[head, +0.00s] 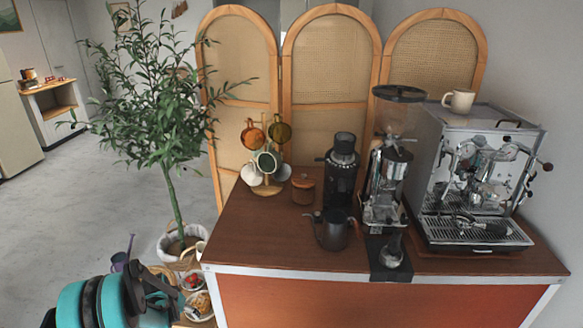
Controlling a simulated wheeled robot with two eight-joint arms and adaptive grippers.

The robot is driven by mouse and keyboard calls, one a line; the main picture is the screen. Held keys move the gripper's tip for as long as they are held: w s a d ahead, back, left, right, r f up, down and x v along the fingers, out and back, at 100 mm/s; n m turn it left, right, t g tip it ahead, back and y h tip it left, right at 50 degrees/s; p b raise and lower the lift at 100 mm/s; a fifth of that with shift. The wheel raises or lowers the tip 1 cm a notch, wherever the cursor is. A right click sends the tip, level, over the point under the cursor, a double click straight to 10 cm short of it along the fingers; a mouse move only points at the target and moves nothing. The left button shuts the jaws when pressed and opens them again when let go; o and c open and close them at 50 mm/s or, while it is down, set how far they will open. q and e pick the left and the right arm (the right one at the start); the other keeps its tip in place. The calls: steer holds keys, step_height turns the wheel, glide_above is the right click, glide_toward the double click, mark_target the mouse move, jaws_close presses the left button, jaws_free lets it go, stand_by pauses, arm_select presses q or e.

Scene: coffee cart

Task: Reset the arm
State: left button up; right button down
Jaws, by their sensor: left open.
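My left arm comes in at the bottom left in the head view, with teal and black links. My left gripper (172,290) is open and empty, in front of the cart's left end and apart from the cart. It partly covers the low baskets behind it. My right gripper is not in view.
The wooden cart top (262,232) holds a mug tree (267,188), a lidded jar (303,188), a black grinder (341,170), a dark kettle (334,229), a large grinder (388,175) and an espresso machine (475,175).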

arm_select(q)
steer(key=s+d+r, duration=0.2)
steer(key=d+r, duration=0.1)
steer(key=r, duration=0.4)
steer(key=s+d+r+t, duration=0.1)
steer(key=s+d+r, duration=0.1)
steer(key=d+r, duration=0.3)
steer(key=s+d+r, duration=0.2)
steer(key=s+r, duration=0.1)
steer(key=r, duration=0.5)
steer(key=s+d+r+t, duration=0.1)
steer(key=s+d+r, duration=0.2)
steer(key=s, duration=0.6)
steer(key=s+d+r+t, duration=0.1)
steer(key=s+d+r, duration=0.2)
steer(key=s+d, duration=0.3)
steer(key=shift+s+d+r+n+t, duration=0.3)
steer(key=shift+s+r+n+t, duration=0.1)
steer(key=shift+s, duration=1.35)
